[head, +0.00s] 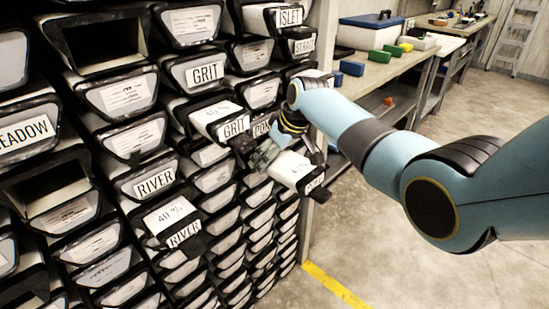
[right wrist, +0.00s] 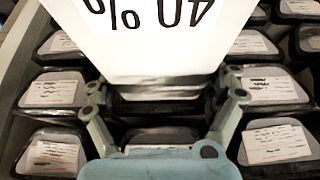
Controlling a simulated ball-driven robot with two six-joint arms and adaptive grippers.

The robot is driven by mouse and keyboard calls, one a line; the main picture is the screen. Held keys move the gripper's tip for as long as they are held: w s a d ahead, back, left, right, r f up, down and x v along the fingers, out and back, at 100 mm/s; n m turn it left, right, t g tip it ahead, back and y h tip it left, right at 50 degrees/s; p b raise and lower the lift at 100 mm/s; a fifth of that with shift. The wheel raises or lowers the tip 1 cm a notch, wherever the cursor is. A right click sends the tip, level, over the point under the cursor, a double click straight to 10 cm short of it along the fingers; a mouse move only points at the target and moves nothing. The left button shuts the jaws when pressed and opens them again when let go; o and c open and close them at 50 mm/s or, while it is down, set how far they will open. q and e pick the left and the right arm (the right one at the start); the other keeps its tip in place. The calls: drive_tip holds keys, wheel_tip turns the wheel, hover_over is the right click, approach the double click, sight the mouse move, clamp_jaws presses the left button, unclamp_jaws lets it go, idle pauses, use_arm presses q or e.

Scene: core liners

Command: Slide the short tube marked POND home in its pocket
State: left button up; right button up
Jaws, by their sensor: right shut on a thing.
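My right gripper (head: 275,148) is at the rack face and is shut on a white short tube (head: 291,167) with "40 %" on its top. In the right wrist view this tube (right wrist: 150,45) fills the upper middle, its "40 %" upside down, with the gripper's fingers (right wrist: 165,95) on both sides. A label reading "PON" (head: 262,128) shows left of the gripper, partly hidden. How deep the held tube sits in a pocket is hidden. My left gripper is not in view.
The rack (head: 100,150) holds many labelled tubes. A "40 %" GRIT tube (head: 217,114) and a "40 %" RIVER tube (head: 169,213) stick out to the left. An empty pocket (head: 100,42) is at the upper left. A bench (head: 395,65) stands behind; the floor at right is clear.

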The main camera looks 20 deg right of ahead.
drive_tip(key=o, duration=1.5)
drive_tip(key=shift+w+r, duration=0.2)
drive_tip(key=shift+w, duration=0.05)
drive_tip(key=shift+c, duration=0.2)
drive_tip(key=shift+s+f, duration=0.1)
drive_tip(key=shift+a+r, duration=0.1)
drive_tip(key=shift+r, duration=0.15)
drive_tip(key=v, duration=1.1)
drive_tip(key=shift+s+d+r, duration=0.1)
drive_tip(key=shift+s+d, duration=0.15)
drive_tip(key=shift+s, duration=0.05)
